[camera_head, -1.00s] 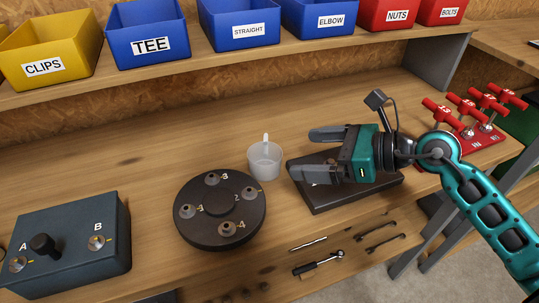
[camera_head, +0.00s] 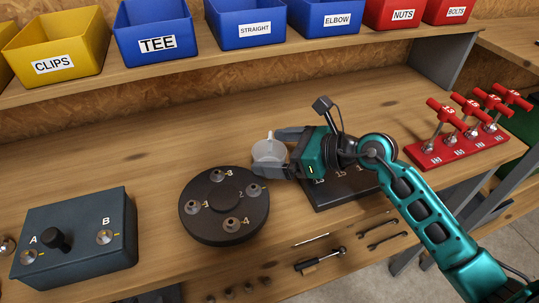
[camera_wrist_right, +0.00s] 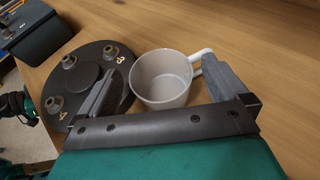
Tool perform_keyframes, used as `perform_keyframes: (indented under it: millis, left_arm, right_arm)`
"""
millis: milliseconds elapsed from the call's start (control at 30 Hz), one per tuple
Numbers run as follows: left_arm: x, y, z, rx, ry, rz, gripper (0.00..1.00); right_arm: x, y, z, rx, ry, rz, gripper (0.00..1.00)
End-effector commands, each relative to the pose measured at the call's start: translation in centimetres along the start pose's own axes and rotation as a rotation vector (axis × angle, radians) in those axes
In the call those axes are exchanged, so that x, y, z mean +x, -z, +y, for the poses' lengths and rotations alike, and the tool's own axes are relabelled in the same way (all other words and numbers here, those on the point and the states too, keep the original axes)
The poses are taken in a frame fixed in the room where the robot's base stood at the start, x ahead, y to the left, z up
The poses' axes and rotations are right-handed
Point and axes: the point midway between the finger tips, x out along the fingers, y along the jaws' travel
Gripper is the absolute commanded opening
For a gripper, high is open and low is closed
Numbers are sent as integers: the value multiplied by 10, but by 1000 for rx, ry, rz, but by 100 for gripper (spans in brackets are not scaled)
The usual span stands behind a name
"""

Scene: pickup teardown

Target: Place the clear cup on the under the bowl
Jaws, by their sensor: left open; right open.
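The clear cup (camera_head: 268,153) stands upright on the workbench, just behind and to the right of the round black turntable. It also shows in the right wrist view (camera_wrist_right: 163,82), with its white handle at the upper right. My right gripper (camera_head: 280,152) is open around the cup, one finger on each side. In the right wrist view the cup sits between the fingers (camera_wrist_right: 168,78), with a gap visible beside the right finger. I see no bowl in these views.
The black turntable (camera_head: 224,207) with numbered knobs is close to the left finger in the wrist view. A dark plate (camera_head: 345,190) lies under my right arm. A control box (camera_head: 75,240), red valve rack (camera_head: 460,145) and hanging tools (camera_head: 320,262) surround it. The bench behind is clear.

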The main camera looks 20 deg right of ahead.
Motion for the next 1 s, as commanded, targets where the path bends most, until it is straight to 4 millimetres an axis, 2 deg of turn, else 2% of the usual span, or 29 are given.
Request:
perform_keyframes:
  millis: [67, 633, 867, 1000]
  left_arm:
    - [0, 0, 0, 0, 0, 0, 43]
    - [2, 4, 0, 1, 1, 7, 43]
    - [2, 4, -1, 1, 1, 9, 43]
    - [1, 6, -1, 1, 1, 8, 43]
  right_arm:
    - [0, 0, 0, 0, 0, 0, 94]
    - [-1, 0, 0, 0, 0, 0, 40]
    - [-1, -1, 0, -1, 0, 0, 39]
    - [-4, -10, 0, -3, 0, -1, 39]
